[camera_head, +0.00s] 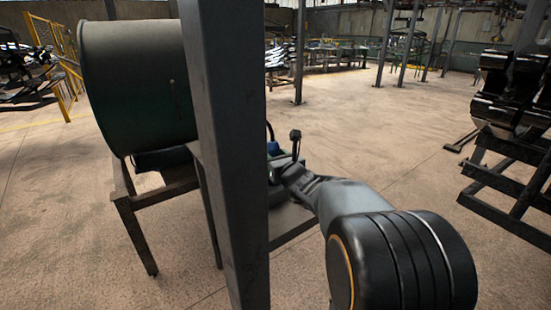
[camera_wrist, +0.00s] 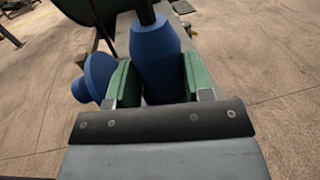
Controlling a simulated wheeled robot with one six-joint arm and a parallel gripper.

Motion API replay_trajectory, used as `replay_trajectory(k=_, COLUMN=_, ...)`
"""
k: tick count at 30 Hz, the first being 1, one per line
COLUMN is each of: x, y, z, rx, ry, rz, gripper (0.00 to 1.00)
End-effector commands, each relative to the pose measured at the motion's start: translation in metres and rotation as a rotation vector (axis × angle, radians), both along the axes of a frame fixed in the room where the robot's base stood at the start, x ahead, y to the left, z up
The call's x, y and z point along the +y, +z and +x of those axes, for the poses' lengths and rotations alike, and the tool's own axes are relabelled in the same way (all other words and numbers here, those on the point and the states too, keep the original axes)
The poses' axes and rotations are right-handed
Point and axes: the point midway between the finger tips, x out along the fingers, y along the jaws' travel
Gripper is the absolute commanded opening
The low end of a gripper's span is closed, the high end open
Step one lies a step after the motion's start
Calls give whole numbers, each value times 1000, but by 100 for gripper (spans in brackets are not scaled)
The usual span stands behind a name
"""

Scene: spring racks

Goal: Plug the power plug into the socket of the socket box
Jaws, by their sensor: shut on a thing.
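A blue power plug (camera_wrist: 155,62) with a black cable at its top end sits between the green pads of my gripper (camera_wrist: 158,80) in the wrist view. My gripper is shut on it. A second blue, flared piece (camera_wrist: 97,78) shows just left of the left pad; I cannot tell whether it is the socket of the socket box. In the head view my gripper (camera_head: 276,168) is beside the grey post, over the table, with a bit of blue near it. The post hides much of this area, and I cannot make out the socket box clearly.
A grey upright post (camera_head: 228,130) stands close in front of the table. A large dark green drum (camera_head: 135,80) lies on the table's left part. A rack of black springs (camera_head: 510,110) stands at the right. The concrete floor (camera_head: 400,140) between is clear.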

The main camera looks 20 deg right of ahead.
Motion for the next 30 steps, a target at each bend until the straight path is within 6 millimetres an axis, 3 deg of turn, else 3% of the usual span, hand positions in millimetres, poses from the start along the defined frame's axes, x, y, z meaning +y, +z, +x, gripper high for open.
replay_trajectory(k=27, x=0, y=-21, z=0, rx=-1, ry=0, rz=-1, gripper=5)
replay_trajectory(k=28, x=0, y=-21, z=0, rx=-1, ry=0, rz=-1, gripper=48)
replay_trajectory(k=30, x=0, y=-20, z=0, rx=-1, ry=0, rz=0, gripper=54)
